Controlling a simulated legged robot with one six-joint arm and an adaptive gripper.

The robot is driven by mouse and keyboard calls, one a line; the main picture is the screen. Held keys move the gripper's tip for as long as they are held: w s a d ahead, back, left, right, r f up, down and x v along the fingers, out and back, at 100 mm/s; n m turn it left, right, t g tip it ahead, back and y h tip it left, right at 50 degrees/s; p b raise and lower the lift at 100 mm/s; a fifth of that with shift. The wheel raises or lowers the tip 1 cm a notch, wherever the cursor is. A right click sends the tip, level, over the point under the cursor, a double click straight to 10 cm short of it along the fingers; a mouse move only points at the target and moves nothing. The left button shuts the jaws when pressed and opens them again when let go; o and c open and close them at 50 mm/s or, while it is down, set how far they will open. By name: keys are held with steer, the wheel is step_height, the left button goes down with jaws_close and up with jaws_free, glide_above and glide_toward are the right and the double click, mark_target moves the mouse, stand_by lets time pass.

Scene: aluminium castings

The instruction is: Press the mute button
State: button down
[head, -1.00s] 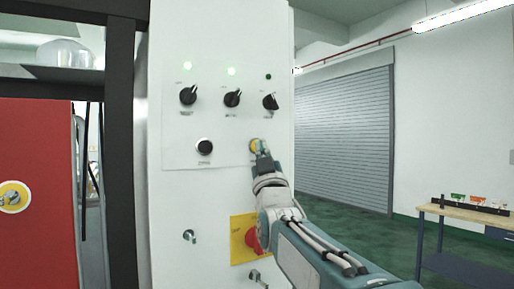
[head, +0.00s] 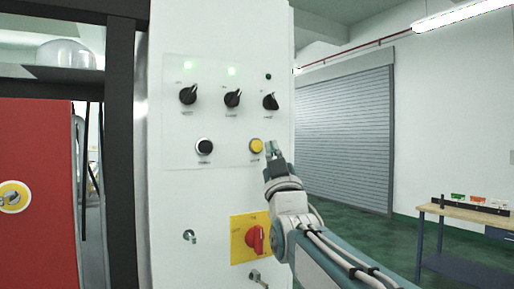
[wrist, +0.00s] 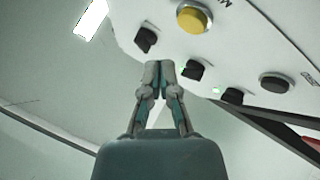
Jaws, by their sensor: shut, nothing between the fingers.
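The yellow button (head: 256,146) sits on the white control panel (head: 222,160), at its lower right. It also shows at the top of the wrist view (wrist: 192,17), beside a partly cut-off label that begins with M. My gripper (head: 271,148) is shut and empty, just right of the yellow button in the head view. In the wrist view its closed fingertips (wrist: 158,68) lie below and left of the button. The gap in depth between the fingertips and the panel is hard to tell.
A black button (head: 204,147) is left of the yellow one. Three black knobs (head: 232,98) with lamps form a row above. A red rotary switch (head: 255,239) on a yellow plate is below. A workbench (head: 462,213) stands far right.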

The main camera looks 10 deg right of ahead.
steer(key=shift+s+d, duration=0.2)
steer(key=shift+s, duration=0.4)
steer(key=shift+s+d, duration=0.2)
steer(key=shift+s, duration=0.4)
step_height(320, 180, down, 12)
steer(key=s+m+g, duration=0.1)
steer(key=s+g, duration=0.1)
steer(key=g, duration=0.4)
steer(key=s+f+m+g, duration=0.1)
steer(key=s+f+g, duration=0.6)
steer(key=s+f, duration=0.4)
steer(key=s+f+m+g, duration=0.2)
steer(key=s+f+g, duration=0.6)
steer(key=f, duration=1.2)
steer(key=s, duration=0.4)
steer(key=shift+s+a, duration=0.25)
steer(key=shift+a, duration=0.15)
